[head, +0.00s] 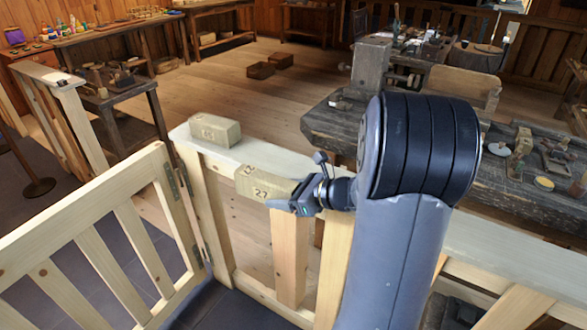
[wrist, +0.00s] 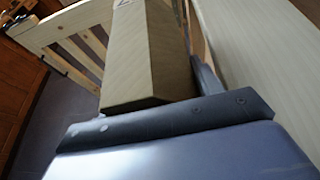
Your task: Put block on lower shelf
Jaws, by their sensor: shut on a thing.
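A pale wooden block (head: 262,186) with dark markings, among them what looks like "27", is in my gripper (head: 282,199) just in front of the railing's top. My gripper is shut on it. In the wrist view the held block (wrist: 150,55) extends away beyond my dark gripper (wrist: 170,120). A similar marked block (head: 215,130) rests on the railing's flat top, left of the held one. Whether the held block touches the railing is unclear. I cannot tell which surface is the lower shelf.
The pale railing top (head: 195,146) runs across in front of me, with an open slatted gate (head: 85,225) at left. Behind it, a dark workbench (head: 470,155) with tools stands at right. A low dark table (head: 125,95) stands at left. The wooden floor (head: 225,80) between is mostly clear.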

